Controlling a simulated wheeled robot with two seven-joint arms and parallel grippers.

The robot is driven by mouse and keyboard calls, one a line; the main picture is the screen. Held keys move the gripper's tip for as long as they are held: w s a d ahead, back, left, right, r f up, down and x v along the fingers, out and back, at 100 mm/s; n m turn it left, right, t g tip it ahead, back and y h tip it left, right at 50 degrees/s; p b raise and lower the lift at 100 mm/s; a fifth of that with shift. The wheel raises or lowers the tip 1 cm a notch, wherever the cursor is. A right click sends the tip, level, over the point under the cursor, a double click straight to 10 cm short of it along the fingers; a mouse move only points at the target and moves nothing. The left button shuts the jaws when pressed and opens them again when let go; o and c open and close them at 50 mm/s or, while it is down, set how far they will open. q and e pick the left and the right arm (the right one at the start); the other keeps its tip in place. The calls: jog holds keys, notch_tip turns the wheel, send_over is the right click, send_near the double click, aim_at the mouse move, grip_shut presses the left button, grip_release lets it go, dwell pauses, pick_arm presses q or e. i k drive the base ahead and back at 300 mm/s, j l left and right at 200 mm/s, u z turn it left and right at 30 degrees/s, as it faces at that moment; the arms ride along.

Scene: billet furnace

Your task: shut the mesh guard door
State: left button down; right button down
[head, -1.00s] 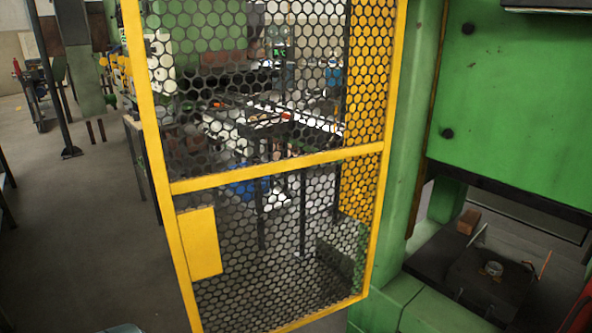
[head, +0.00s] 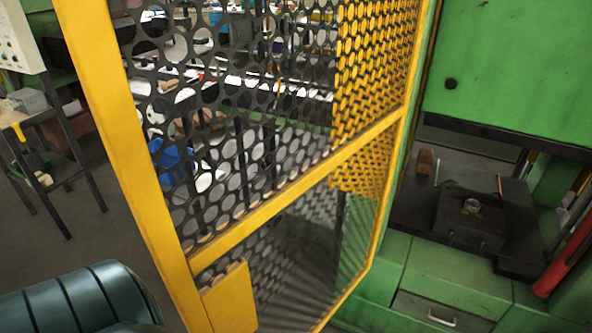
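The mesh guard door (head: 142,178) has a yellow frame and dark perforated mesh. It stands open at an angle, very close in front of me, filling the middle of the head view. Its right side meets the green machine. A solid yellow plate (head: 230,298) sits on its lower left part. Another yellow mesh panel (head: 375,85) shows behind it. Neither of my grippers can be made out. A dark teal ribbed part at the lower left looks like part of my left arm, near the door's left post; a gap or contact cannot be told.
The green machine (head: 510,70) fills the right side, with a dark bed (head: 510,235) and a drawer (head: 437,312) below. A red cylinder (head: 567,258) is at the right edge. A work table (head: 22,118) stands at the left. Grey floor shows between it and the door.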

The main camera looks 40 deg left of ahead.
aim_at(224, 302)
jog(key=j+z, duration=0.1)
jog(key=j, duration=0.45)
jog(key=k+j+z, duration=0.15)
jog(key=j, duration=0.35)
jog(key=j+z, duration=0.1)
jog(key=j, duration=0.45)
jog(key=k+j+z, duration=0.1)
jog(key=j, duration=0.4)
jog(key=j+z, duration=0.1)
jog(key=z, duration=0.7)
jog(key=j+z, duration=0.15)
jog(key=z, duration=0.6)
jog(key=k+j+z, duration=0.3)
jog(key=j+z, duration=0.15)
jog(key=k+j+z, duration=0.35)
jog(key=z, duration=0.15)
jog(key=k+j, duration=0.25)
jog(key=k, duration=0.15)
jog(key=k+j+z, duration=0.1)
jog(key=k+j, duration=0.15)
jog(key=k, duration=0.15)
